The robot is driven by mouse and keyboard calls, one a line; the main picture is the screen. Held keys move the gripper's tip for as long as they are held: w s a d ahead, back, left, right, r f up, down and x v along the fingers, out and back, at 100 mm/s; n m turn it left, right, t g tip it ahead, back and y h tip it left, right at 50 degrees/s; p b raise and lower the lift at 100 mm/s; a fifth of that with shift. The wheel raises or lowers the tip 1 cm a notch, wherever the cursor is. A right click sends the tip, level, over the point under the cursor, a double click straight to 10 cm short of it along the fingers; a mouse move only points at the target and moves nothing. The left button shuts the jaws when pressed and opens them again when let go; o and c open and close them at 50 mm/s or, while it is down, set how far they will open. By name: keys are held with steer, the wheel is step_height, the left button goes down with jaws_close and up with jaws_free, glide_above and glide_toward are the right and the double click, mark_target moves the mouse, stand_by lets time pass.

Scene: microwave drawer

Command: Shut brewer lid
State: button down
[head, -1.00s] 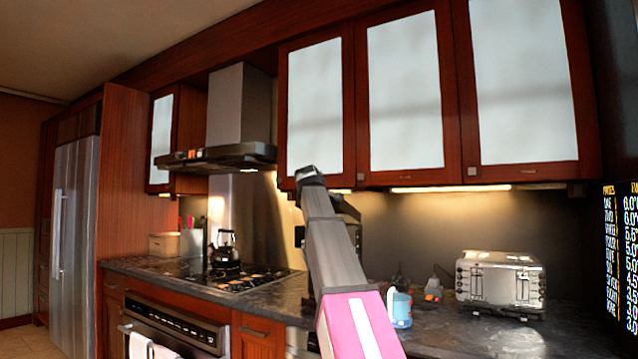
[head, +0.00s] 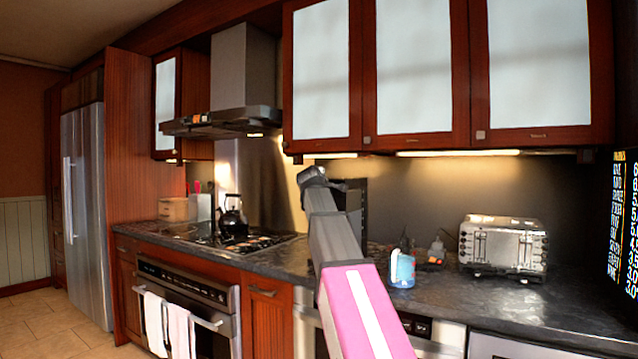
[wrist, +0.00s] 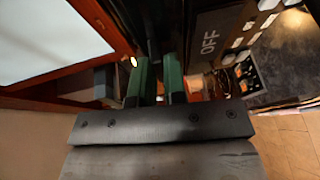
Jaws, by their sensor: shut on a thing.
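The brewer (head: 354,193) is a dark machine on the counter below the wall cabinets, mostly hidden behind my arm in the head view. In the wrist view, a black panel marked OFF (wrist: 209,42), seemingly the brewer's, stands just right of my fingers. My gripper (head: 312,176) is at the brewer's upper left in the head view. In the wrist view, my gripper (wrist: 158,72) has two green fingers close around a dark, narrow part, seemingly the brewer lid. The lid's outline and angle are not clear.
A silver toaster (head: 503,245) and a blue-and-white bottle (head: 401,269) stand on the counter (head: 450,300) right of my arm. A black kettle (head: 232,219) sits on the stove at left. Wall cabinets (head: 420,75) hang close above my gripper.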

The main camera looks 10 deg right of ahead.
steer(key=shift+f, duration=0.4)
steer(key=c, duration=1.2)
jaws_free()
steer(key=shift+f, duration=0.1)
steer(key=shift+d, duration=0.1)
steer(key=shift+r, duration=0.2)
steer(key=v, duration=1)
steer(key=shift+s+a, duration=0.25)
steer(key=shift+s, duration=0.1)
